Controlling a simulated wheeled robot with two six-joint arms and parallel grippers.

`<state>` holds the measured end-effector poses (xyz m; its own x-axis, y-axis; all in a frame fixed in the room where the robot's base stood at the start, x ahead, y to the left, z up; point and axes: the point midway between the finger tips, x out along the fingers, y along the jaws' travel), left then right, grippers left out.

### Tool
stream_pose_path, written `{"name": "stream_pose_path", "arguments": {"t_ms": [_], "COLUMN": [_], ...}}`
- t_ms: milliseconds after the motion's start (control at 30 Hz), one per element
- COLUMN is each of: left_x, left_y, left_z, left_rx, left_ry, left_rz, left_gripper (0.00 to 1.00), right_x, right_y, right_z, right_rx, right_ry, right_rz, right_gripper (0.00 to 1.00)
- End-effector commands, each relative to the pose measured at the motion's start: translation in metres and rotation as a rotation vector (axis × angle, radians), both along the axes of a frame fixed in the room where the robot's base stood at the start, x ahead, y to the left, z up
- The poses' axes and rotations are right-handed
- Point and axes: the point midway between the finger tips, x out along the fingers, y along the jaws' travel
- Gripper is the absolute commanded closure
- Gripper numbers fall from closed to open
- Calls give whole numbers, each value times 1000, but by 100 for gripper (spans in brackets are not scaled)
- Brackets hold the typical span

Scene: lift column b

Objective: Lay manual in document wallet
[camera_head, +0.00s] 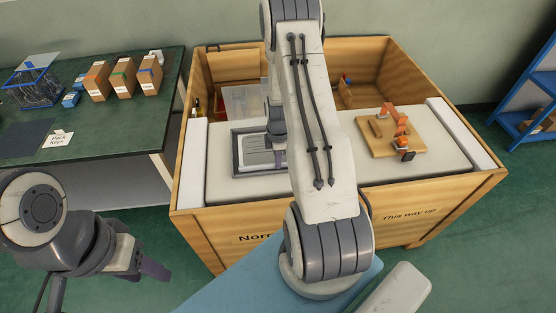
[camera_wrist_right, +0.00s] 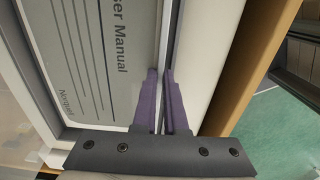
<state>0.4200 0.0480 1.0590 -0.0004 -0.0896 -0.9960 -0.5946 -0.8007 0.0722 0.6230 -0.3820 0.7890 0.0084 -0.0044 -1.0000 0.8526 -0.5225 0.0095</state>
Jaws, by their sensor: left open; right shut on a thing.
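The manual (camera_wrist_right: 95,60), a pale grey cover with dark lines and the words "User Manual", fills the left of the right wrist view. In the head view the manual (camera_head: 258,151) shows at the dark grey document wallet (camera_head: 236,163), which lies on the white foam in the crate. My right gripper (camera_wrist_right: 165,98) is shut at the manual's right edge, by a thin pale and dark strip. In the head view my right arm hides part of this area. Whether the manual rests on the wallet's floor cannot be told. My left gripper (camera_head: 152,272) is open and empty, low at left, outside the crate.
A wooden board with an orange model (camera_head: 392,130) sits at the right. A green table (camera_head: 110,125) with several small boxes stands at left. A blue shelf (camera_head: 530,110) stands at far right.

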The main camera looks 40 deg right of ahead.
Motion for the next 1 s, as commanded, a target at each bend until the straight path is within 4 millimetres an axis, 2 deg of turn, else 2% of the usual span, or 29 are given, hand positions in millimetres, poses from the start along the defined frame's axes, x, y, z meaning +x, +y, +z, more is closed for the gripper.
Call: {"name": "stream_pose_path", "arguments": {"t_ms": [433,467,500,533,1000], "left_x": [0,0,0,0,0], "left_y": [0,0,0,0,0], "left_z": [-2,-2,-2,-2,-2], "left_rx": [0,0,0,0,0], "left_ry": [0,0,0,0,0], "left_rz": [0,0,0,0,0], "left_gripper": [50,50,50,50,50], "right_x": [0,0,0,0,0], "right_y": [0,0,0,0,0], "right_z": [-3,-3,-3,-3,-3], "right_rx": [-1,-1,-1,-1,1], "right_ry": [-1,-1,-1,-1,1], "right_rz": [0,0,0,0,0], "right_gripper": [100,79,64,56,56]}}
